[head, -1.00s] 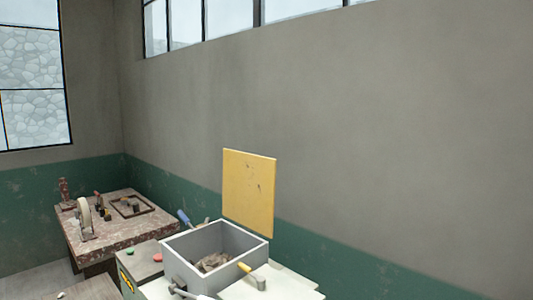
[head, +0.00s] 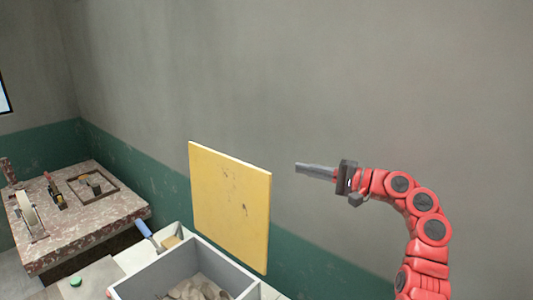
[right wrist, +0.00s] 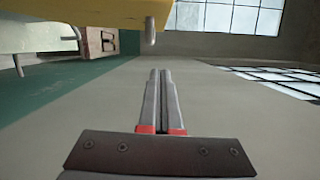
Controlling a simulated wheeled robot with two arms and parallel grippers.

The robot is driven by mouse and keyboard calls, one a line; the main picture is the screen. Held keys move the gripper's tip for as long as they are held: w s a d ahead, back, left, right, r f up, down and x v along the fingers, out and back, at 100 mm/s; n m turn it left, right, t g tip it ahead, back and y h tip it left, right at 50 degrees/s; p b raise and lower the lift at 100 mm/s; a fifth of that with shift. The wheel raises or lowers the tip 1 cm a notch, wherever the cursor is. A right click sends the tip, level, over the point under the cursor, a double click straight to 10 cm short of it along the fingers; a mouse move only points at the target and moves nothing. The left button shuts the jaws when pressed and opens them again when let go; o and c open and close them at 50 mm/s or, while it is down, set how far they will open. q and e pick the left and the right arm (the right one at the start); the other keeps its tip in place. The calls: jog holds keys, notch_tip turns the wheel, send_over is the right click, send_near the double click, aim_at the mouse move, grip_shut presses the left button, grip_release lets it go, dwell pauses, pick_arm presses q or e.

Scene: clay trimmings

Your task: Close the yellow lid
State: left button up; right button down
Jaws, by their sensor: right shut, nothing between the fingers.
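The yellow lid (head: 230,205) stands upright, open, at the back edge of the grey box (head: 165,272). Clay trimmings (head: 195,289) lie in the box. My right gripper (head: 298,166) is to the right of the lid, apart from it, pointing left. Its fingers are together and empty. In the right wrist view, the shut fingers (right wrist: 160,75) point along the wall, and a yellow surface, probably the lid (right wrist: 90,12), shows at the top left. My left gripper is not in view.
A blue-handled tool (head: 146,230) lies left of the box, near a green button (head: 75,281). A stone-topped table (head: 80,225) with tools and a frame stands at the left. The wall is behind the lid. The space above the box is clear.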

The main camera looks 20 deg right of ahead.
jog(key=w+a+b, duration=0.2)
jog(key=w+a, duration=0.1)
jog(key=a, duration=0.8)
jog(key=shift+w+r, duration=0.2)
jog(key=shift+r, duration=0.25)
